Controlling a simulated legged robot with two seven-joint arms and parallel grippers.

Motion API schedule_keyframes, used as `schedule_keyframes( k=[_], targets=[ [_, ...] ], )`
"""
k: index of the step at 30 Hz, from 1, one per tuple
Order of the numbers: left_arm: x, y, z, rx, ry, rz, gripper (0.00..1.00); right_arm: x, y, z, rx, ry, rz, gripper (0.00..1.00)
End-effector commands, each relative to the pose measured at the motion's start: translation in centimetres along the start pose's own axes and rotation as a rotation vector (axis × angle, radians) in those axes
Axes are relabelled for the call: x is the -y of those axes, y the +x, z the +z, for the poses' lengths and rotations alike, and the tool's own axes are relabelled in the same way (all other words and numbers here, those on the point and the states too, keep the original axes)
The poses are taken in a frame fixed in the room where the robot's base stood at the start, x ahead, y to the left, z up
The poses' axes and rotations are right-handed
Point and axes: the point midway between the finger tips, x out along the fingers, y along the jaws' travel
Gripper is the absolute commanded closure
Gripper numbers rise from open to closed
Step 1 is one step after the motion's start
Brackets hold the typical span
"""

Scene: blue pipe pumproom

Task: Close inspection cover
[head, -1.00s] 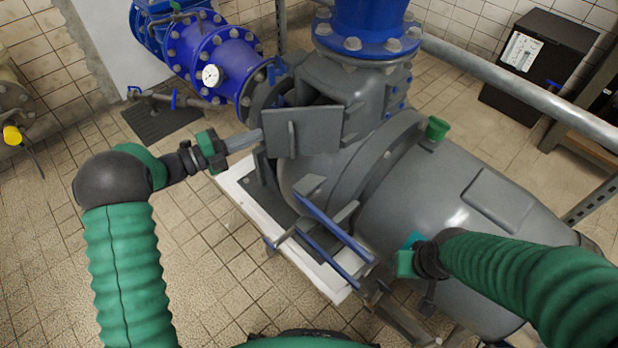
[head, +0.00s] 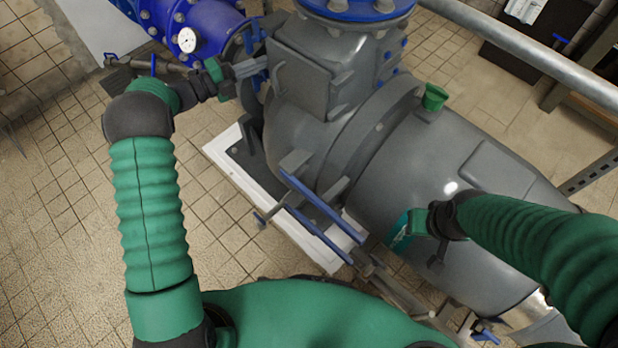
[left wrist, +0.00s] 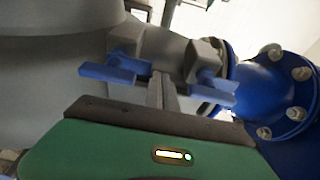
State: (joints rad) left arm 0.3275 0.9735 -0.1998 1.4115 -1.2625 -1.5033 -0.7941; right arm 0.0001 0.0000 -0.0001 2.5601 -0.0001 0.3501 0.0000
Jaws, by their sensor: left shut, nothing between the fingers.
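The inspection cover (head: 300,78) is a grey rectangular plate on the side of the grey pump housing (head: 290,145). It lies against the housing, and no dark gap shows around it in the head view. I cannot tell whether it is fully flush. My left gripper (head: 262,67) is shut and empty at the cover's left edge, beside blue fittings there. In the left wrist view its fingers (left wrist: 160,90) are together between two blue handles (left wrist: 112,72). My right gripper (head: 402,232) is low beside the pump body; its fingers are not clear.
Two blue bars (head: 320,208) stick out below the cover over a white plinth (head: 228,165). A green cup-shaped fitting (head: 434,97) stands on the pump body. A grey rail (head: 530,55) crosses the back right. Tiled floor (head: 60,200) is clear on the left.

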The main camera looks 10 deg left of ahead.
Motion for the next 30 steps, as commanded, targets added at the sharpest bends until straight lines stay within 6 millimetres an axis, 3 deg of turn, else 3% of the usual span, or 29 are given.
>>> schedule_keyframes(
  k=[30],
  targets=[
    [-0.12, 0.19, 0.74, 0.017, 0.000, 0.002, 1.00, 0.00, 0.19, 0.03, 0.000, 0.000, 0.000, 0.67]
  ],
)
